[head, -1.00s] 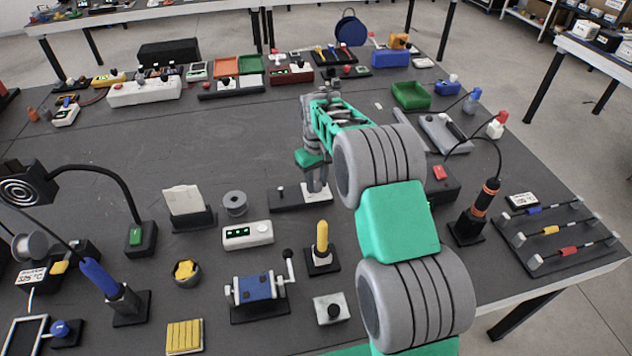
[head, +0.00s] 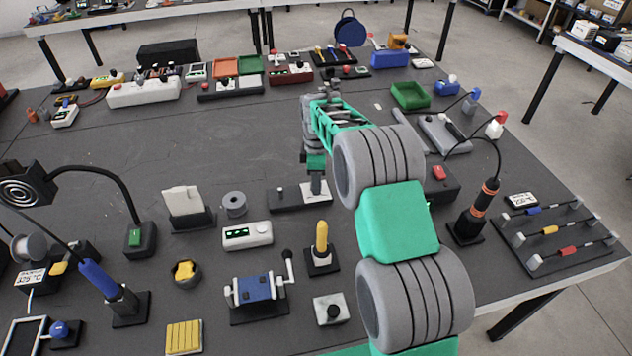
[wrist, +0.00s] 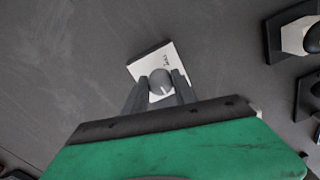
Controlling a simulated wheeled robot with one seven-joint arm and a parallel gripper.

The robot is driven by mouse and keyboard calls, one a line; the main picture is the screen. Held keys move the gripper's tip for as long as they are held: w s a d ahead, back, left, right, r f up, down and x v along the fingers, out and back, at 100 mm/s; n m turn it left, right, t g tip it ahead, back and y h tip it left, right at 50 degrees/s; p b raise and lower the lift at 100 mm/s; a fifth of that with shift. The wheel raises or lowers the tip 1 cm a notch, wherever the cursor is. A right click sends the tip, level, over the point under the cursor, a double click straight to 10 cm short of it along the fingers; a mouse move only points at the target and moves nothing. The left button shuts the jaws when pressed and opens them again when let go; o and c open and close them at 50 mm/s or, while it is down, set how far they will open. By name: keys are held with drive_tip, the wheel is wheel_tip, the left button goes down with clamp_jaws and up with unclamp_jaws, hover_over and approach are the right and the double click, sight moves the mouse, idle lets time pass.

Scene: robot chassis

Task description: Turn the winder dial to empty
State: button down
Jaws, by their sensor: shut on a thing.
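The winder dial (wrist: 160,82) is a round grey knob with a short white pointer line, on a white plate (wrist: 140,70) with small dark marks too small to read. In the wrist view the pointer line runs toward the lower part of the picture. My gripper (wrist: 159,88) is shut on the dial, one finger on each side of it. In the head view my gripper (head: 316,188) points down onto the white plate (head: 325,197) at the right end of a low black base (head: 290,206). The dial is hidden there by my fingers.
A small post (head: 281,189) stands on the base's left part. A grey spool (head: 234,204), a white box with green lights (head: 247,235) and a yellow-handled tool (head: 321,240) stand nearby in front. A black box with a red switch (head: 440,173) is to the right. The table behind left is clear.

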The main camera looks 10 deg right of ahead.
drive_tip(key=n, duration=0.4)
drive_tip(key=shift+w, duration=0.1)
drive_tip(key=shift+n, duration=1.9)
drive_tip(key=c, duration=1)
unclamp_jaws()
wheel_tip(320, 180, up, 8)
drive_tip(key=shift+f, duration=0.1)
